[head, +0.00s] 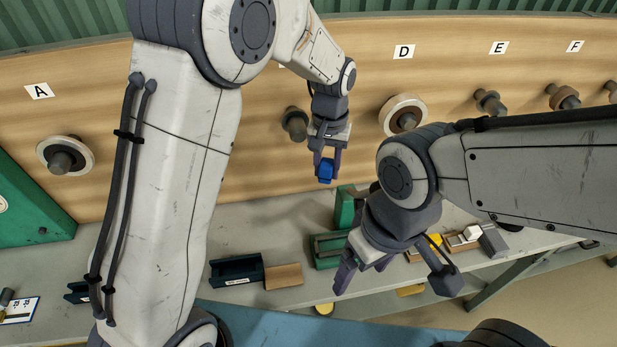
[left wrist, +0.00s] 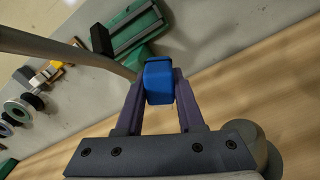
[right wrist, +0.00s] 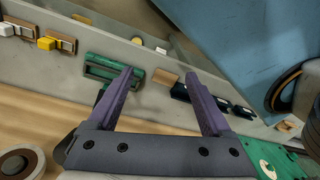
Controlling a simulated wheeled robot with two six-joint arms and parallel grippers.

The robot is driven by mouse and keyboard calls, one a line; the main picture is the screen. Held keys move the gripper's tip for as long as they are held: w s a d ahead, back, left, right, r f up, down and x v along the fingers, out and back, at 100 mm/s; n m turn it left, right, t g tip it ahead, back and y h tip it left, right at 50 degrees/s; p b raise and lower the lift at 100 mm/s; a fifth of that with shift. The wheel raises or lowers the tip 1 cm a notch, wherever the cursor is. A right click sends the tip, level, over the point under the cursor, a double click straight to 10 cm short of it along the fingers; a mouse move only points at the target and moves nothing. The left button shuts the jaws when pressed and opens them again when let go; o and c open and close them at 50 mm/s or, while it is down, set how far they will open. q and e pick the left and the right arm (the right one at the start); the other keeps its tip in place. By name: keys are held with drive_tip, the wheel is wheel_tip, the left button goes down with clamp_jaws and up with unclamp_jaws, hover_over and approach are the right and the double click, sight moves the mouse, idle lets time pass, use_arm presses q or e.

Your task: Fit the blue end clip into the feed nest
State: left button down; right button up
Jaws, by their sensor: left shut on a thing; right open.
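The blue end clip (head: 326,172) is between the fingers of my left gripper (head: 326,164), which is shut on it in the air in front of the wooden board. The clip also shows in the left wrist view (left wrist: 159,82), its top between both fingertips. A green slotted fixture (head: 324,257) stands on the grey bench, below the clip in the head view; I cannot tell for sure whether it is the feed nest. It shows in the right wrist view (right wrist: 101,68) too. My right gripper (head: 362,271) is open and empty, in front of the fixture's right side.
A dark blue tray (head: 236,283) and a tan block (head: 284,276) lie left of the fixture. Yellow and white blocks (head: 472,233) sit to the right. Pegs, some with rings (head: 403,115), stick out of the lettered board. A curved grey tube (left wrist: 75,54) passes beside my left gripper.

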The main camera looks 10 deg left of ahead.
drive_tip(key=w+d+r+m+t+h, duration=0.1)
drive_tip(key=w+d+m+t+h, duration=0.2)
drive_tip(key=w+d+m, duration=0.6)
drive_tip(key=w+d+r+n+t+y, duration=0.1)
drive_tip(key=w+d+n+t, duration=0.15)
drive_tip(key=w, duration=0.75)
drive_tip(key=w+d+r+n+t+y, duration=0.1)
drive_tip(key=w+d+n+t, duration=0.15)
drive_tip(key=w, duration=0.75)
drive_tip(key=n+g+y, duration=0.7)
drive_tip(key=n+y, duration=0.6)
drive_tip(key=n, duration=0.1)
approach(328, 164)
drive_tip(key=w+d+f, duration=0.2)
drive_tip(key=d, duration=0.1)
use_arm(q)
drive_tip(key=shift+w+d+n, duration=0.7)
drive_tip(key=shift+w+d, duration=0.45)
drive_tip(key=shift+d, duration=0.05)
use_arm(e)
drive_tip(key=x, duration=1.1)
drive_tip(key=shift+a+r, duration=0.1)
drive_tip(key=shift+a, duration=0.25)
